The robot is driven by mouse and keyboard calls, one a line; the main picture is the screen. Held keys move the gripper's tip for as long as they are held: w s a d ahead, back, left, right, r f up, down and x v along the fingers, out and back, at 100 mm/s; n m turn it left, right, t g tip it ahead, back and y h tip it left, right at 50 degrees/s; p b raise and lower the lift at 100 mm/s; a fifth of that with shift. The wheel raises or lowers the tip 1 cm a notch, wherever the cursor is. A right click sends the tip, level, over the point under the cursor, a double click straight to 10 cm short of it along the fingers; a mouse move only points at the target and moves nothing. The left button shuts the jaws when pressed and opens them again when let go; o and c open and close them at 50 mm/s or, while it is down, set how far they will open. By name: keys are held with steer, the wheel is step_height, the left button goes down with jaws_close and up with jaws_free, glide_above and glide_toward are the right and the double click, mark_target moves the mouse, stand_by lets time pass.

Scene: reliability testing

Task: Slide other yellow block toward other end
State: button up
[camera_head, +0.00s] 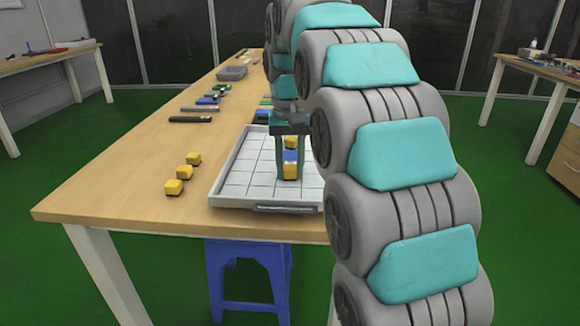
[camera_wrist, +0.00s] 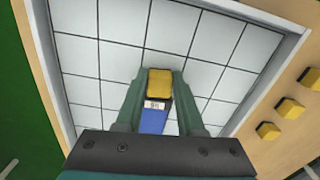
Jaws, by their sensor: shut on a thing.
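My gripper (camera_head: 290,172) reaches down over the white tiled tray. Its green fingers are shut on a yellow block (camera_head: 289,171), which also shows between the fingertips in the wrist view (camera_wrist: 159,83). A blue piece (camera_head: 290,155) lies right behind that block in the head view. In the wrist view the blue piece (camera_wrist: 153,120) has a pale label and seems to touch the block. A second yellow block (camera_head: 291,142) shows at the far end of the blue piece in the head view. It is hidden in the wrist view.
The tray (camera_head: 232,160) has a raised rim, and its other visible tiles are bare. Three yellow blocks (camera_head: 182,172) stand in a row on the table left of the tray. Dark tools (camera_head: 191,119) and a grey bin (camera_head: 232,73) lie farther back. My arm hides the tray's right side.

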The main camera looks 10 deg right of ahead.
jaws_close()
steer(key=o, duration=0.8)
jaws_free()
steer(key=shift+c, duration=0.2)
